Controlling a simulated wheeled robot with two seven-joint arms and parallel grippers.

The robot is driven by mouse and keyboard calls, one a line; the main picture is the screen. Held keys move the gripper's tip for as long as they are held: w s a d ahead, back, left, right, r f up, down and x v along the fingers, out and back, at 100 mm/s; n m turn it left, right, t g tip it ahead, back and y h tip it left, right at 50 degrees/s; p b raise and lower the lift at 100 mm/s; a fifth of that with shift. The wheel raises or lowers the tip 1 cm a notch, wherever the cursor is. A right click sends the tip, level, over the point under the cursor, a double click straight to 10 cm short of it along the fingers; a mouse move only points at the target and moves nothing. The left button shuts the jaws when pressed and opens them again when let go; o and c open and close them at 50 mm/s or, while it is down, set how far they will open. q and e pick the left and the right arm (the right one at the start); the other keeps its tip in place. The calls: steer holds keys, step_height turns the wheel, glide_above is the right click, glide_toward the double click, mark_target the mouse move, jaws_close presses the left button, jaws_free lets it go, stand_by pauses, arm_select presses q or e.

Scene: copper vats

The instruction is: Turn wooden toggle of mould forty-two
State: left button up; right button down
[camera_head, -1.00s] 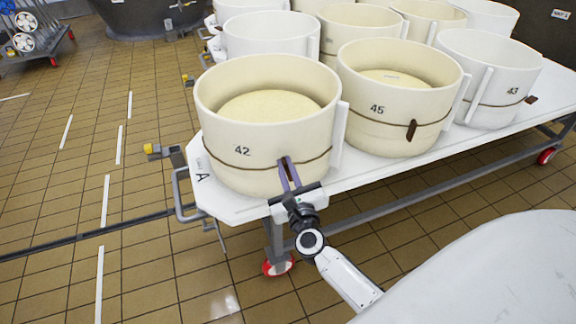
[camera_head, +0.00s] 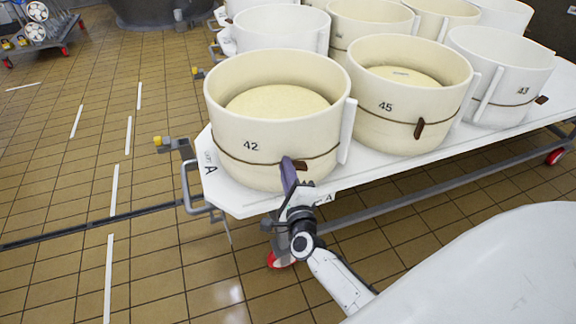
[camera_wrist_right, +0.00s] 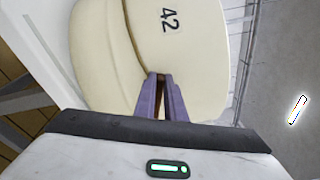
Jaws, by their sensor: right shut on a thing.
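Mould 42 (camera_head: 232,165) is a cream round tub holding a pale cheese mass, at the near left corner of the white table. A cord runs around it, and a brown wooden toggle (camera_head: 301,165) sits on that cord at the front right. My right gripper (camera_head: 289,170) has its purple fingers at the toggle, shut on it. In the right wrist view the toggle (camera_wrist_right: 161,84) shows as a brown strip between the fingertips, against the wall of mould 42 (camera_wrist_right: 190,50). Most of the toggle is hidden by the fingers. My left gripper is not in view.
Mould 45 (camera_head: 390,125) stands close on the right with its own brown toggle (camera_head: 419,128) hanging upright. Mould 43 (camera_head: 500,85) and several others stand behind. A grey trolley frame (camera_head: 440,187) runs under the white table (camera_head: 233,200).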

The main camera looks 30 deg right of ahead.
steer(key=n, duration=0.2)
steer(key=f+n, duration=0.1)
steer(key=n, duration=0.1)
steer(key=shift+a, duration=0.15)
steer(key=shift+f, duration=0.1)
stand_by(0.5)
steer(key=c, duration=1.8)
jaws_free()
steer(key=p+v, duration=0.2)
steer(key=v, duration=0.5)
steer(key=shift+s+p, duration=0.25)
steer(key=shift+p, duration=0.15)
